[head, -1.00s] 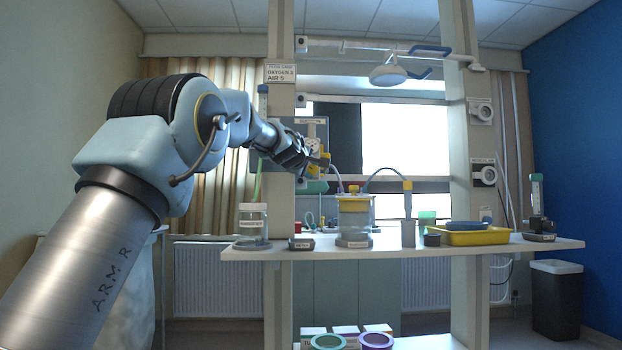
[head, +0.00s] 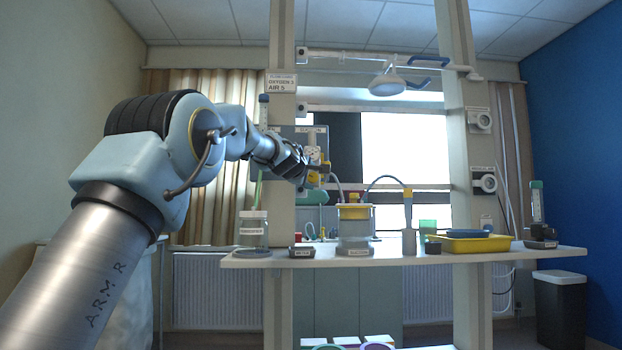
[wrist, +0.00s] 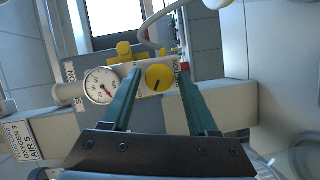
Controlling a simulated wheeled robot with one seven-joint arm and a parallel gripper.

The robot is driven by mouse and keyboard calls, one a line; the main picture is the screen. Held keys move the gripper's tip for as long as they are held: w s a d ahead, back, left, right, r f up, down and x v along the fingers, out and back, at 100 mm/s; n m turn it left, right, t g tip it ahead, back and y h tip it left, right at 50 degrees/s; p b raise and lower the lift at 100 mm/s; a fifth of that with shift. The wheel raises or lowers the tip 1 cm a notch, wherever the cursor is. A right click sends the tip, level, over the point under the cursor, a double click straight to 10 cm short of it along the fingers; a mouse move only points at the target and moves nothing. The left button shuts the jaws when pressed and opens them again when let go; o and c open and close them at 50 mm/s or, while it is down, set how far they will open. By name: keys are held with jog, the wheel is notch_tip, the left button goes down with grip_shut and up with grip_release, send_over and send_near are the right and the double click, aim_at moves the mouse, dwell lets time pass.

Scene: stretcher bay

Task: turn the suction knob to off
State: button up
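The suction knob (wrist: 159,77) is a round yellow knob with a short dark mark, in the middle of the wrist view. It sits on a pale panel unit beside a round white gauge (wrist: 100,86) with a red needle. My gripper (wrist: 159,69) is open, its two green fingers either side of the knob; I cannot tell whether they touch it. The off marking is not readable.
A yellow fitting (wrist: 124,52) and a pale hose (wrist: 170,15) are close to the knob. Below, the shelf (head: 270,262) carries a clear jar (head: 252,231), a yellow-lidded canister (head: 355,225) and a yellow tray (head: 470,245). A lamp (head: 387,84) hangs above.

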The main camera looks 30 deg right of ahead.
jog(key=shift+o, duration=0.7)
jog(key=b+v, duration=0.4)
jog(key=v, duration=0.6)
jog(key=shift+s+a, duration=0.25)
jog(key=shift+a, duration=0.05)
